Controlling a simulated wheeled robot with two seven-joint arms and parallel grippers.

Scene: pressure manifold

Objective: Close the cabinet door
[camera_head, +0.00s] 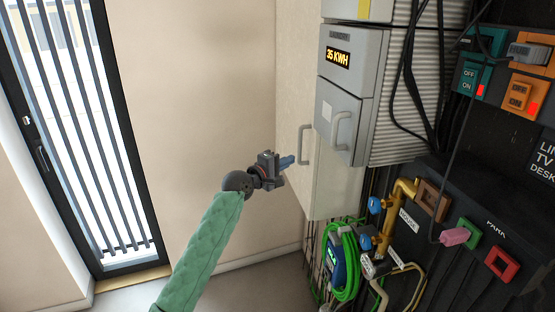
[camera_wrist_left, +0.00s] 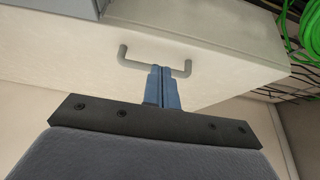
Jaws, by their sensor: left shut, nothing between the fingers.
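The cream cabinet door (camera_head: 330,188) is at the middle right of the head view, below and beside a grey metal box. It also fills the upper part of the left wrist view (camera_wrist_left: 215,35). I cannot tell how far open it stands. Its grey bar handle (camera_head: 302,146) also shows in the wrist view (camera_wrist_left: 187,68). My left gripper (camera_head: 291,160) is shut and empty, its blue fingers pointing at the door just beside the handle. In the wrist view the fingertips (camera_wrist_left: 163,70) overlap the handle bar; contact is unclear. My right gripper is out of view.
The grey box (camera_head: 350,85) with a "35 KWH" display and its own handle (camera_head: 338,131) is just above. A coiled green hose (camera_head: 344,262) and yellow pipes (camera_head: 388,225) are below right. Black cables hang at the right. Beige wall and clear floor lie left, beside a barred window (camera_head: 75,120).

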